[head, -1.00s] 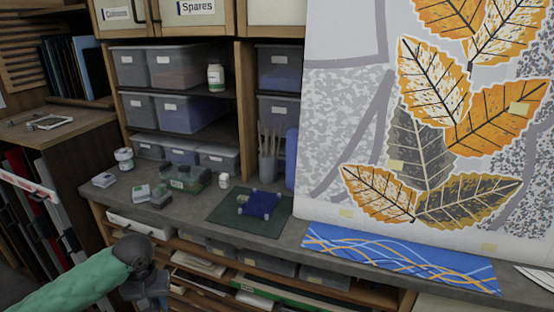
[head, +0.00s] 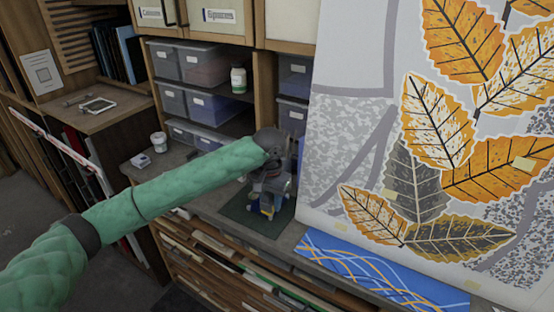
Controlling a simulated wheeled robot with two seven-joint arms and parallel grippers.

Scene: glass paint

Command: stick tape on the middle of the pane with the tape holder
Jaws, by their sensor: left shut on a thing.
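The large pane (head: 345,60), with orange and grey leaves painted on a patterned pale ground, stands upright at the right. Small pale yellow patches (head: 523,164) show on it. My left arm reaches across from the left, and its gripper (head: 269,200) points down over the green mat (head: 235,212) on the counter, left of the pane. It is shut on a small blue item (head: 267,207), mostly hidden by the fingers. I cannot tell whether this is the tape holder, or whether it touches the mat. My right gripper is out of view.
A blue strip with orange and white lines (head: 375,272) lies at the pane's foot. Shelves with grey bins (head: 208,108) and a white jar (head: 239,80) stand behind. A white tub (head: 159,141) is on the counter.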

